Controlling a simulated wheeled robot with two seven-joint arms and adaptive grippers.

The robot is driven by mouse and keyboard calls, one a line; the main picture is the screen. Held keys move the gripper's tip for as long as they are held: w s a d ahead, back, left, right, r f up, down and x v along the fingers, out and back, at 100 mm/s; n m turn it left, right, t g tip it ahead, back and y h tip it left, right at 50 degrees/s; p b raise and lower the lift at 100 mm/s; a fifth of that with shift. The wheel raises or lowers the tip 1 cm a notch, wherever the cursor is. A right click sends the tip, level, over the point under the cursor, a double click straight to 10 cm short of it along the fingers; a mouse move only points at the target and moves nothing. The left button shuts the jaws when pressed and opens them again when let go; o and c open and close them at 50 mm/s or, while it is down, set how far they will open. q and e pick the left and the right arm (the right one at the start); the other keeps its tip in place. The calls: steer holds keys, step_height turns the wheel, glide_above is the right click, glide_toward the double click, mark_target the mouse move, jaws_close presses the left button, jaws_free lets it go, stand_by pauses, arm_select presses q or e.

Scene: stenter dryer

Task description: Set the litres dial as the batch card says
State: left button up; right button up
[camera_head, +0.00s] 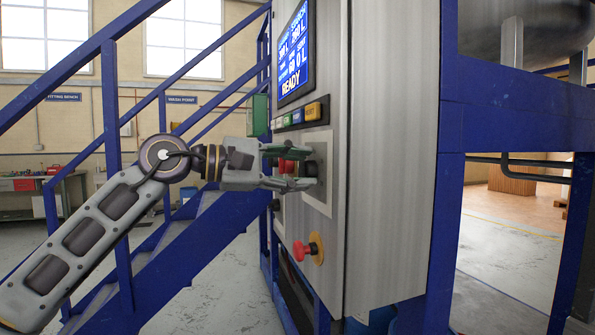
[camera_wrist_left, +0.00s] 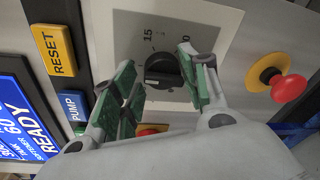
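The black litres dial (camera_wrist_left: 163,70) sits on a pale scale plate (camera_wrist_left: 215,22) in the left wrist view. A "15" shows beside it and other markings are partly covered. A white line on the dial points toward the picture's left. My left gripper (camera_head: 302,176) is at the cabinet front in the head view. Its green-padded fingers (camera_wrist_left: 158,78) stand apart on either side of the dial in the left wrist view; firm contact cannot be told. The screen (camera_head: 293,52) reads READY with litre figures too small to read surely. No batch card shows. My right gripper is not in view.
A red emergency button on a yellow base (camera_head: 308,249) sticks out below the dial. RESET (camera_wrist_left: 57,50) and PUMP (camera_wrist_left: 73,106) buttons sit beside the screen. Another red knob (camera_wrist_left: 152,128) is partly hidden by my gripper. Blue stair rails (camera_head: 110,120) flank my left arm.

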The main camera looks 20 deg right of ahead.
arm_select(q)
steer(key=shift+o, duration=0.8)
steer(key=shift+a+f, duration=0.1)
steer(key=s+a+r, duration=0.1)
steer(key=a, duration=1)
steer(key=shift+a+r, duration=0.15)
steer(key=shift+a, duration=0.2)
steer(key=shift+s+n, duration=0.1)
steer(key=shift+n, duration=0.2)
